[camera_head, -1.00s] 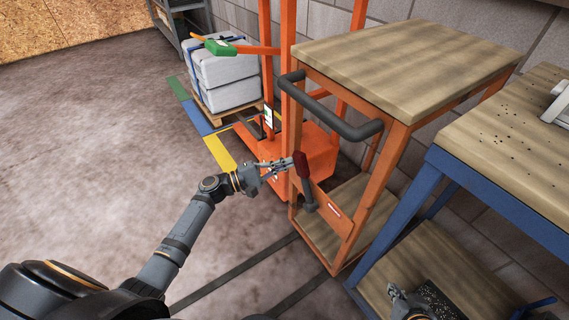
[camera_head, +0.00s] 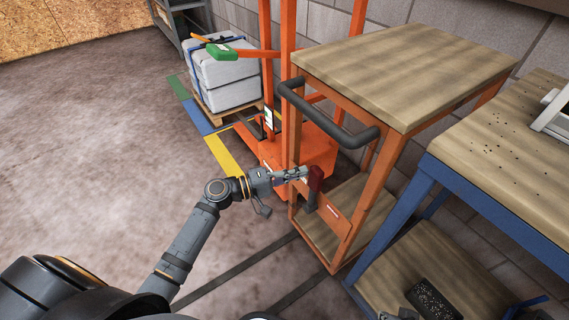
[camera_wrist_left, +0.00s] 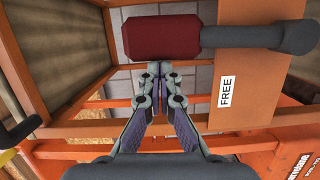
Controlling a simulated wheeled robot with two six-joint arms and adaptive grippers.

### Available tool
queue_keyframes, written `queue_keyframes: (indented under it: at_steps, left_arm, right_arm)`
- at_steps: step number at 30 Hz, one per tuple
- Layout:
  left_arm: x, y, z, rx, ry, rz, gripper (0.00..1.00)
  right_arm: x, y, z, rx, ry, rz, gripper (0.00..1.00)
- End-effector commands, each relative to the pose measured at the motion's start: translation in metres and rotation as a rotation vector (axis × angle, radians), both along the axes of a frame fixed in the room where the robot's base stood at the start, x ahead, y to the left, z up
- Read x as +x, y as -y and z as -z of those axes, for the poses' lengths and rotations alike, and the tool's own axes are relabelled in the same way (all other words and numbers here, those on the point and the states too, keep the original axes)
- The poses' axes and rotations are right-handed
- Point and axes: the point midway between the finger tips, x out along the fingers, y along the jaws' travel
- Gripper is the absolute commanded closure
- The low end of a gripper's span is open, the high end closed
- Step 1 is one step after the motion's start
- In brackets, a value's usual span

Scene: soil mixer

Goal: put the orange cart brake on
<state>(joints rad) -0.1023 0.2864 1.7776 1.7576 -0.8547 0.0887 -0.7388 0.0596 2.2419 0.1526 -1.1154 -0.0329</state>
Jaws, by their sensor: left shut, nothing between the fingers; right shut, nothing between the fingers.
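The orange cart (camera_head: 375,165) has a wooden top, a lower shelf and a dark push handle (camera_head: 325,115). Its brake lever has a dark red grip (camera_head: 315,178) on a grey arm and sits on an orange side plate (camera_head: 335,212). In the left wrist view the red grip (camera_wrist_left: 163,37) lies across the top, and a "FREE" label (camera_wrist_left: 226,91) shows on the plate. My left gripper (camera_head: 303,174) is shut and empty, its fingertips close to the red grip; contact is unclear. In the head view my right gripper (camera_head: 400,315) is barely visible at the bottom edge.
A blue-framed workbench (camera_head: 490,160) with scattered dark bits stands close on the right. A black tray (camera_head: 433,299) lies on its lower shelf. An orange lifter (camera_head: 300,150) and grey blocks (camera_head: 222,78) stand behind. The floor at left is clear.

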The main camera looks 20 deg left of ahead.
Motion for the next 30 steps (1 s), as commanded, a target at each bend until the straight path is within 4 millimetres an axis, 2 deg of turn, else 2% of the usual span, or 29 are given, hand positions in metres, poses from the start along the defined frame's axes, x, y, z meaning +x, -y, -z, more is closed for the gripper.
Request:
queue_keyframes:
  at_steps: [6,15,30]
  left_arm:
    - [-0.018,0.023,-0.005,0.14,0.111,0.0,1.0]
    - [-0.034,0.044,-0.003,0.278,0.218,-0.001,1.0]
    - [-0.043,0.054,0.001,0.345,0.266,0.003,1.0]
  right_arm:
    - [-0.001,0.001,-0.003,-0.005,-0.017,-0.002,1.0]
    - [0.0,0.001,-0.003,-0.006,-0.014,-0.003,1.0]
    - [-0.001,0.001,-0.001,-0.004,-0.009,-0.002,1.0]
